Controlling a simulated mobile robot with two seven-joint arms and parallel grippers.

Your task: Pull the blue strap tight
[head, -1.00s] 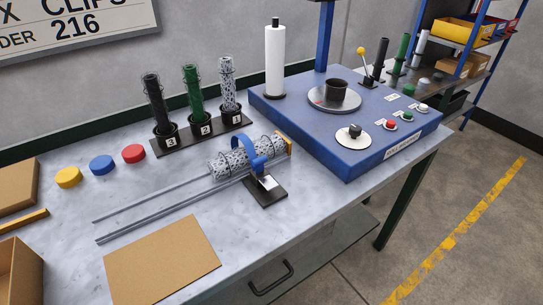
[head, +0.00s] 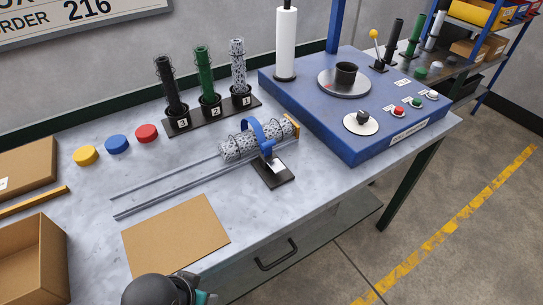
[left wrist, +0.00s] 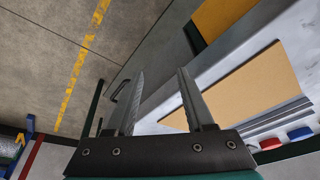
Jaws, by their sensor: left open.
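The blue strap (head: 257,131) arches over a speckled cylinder (head: 236,147) that lies on two grey rails on the bench. The strap comes down to a black stand (head: 274,178) with a small white part on top. The strap stands up as a loop. My left gripper (left wrist: 160,72) is open and empty in the left wrist view, over the bench's front edge beside the tan mat. My right gripper is not in view.
The tan mat (head: 175,236) lies in front of the rails (head: 165,181). Red, blue and yellow discs (head: 117,144) and three upright tubes in a rack (head: 210,118) stand behind. A blue machine (head: 350,140) fills the right. Cardboard boxes (head: 28,165) are at the left.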

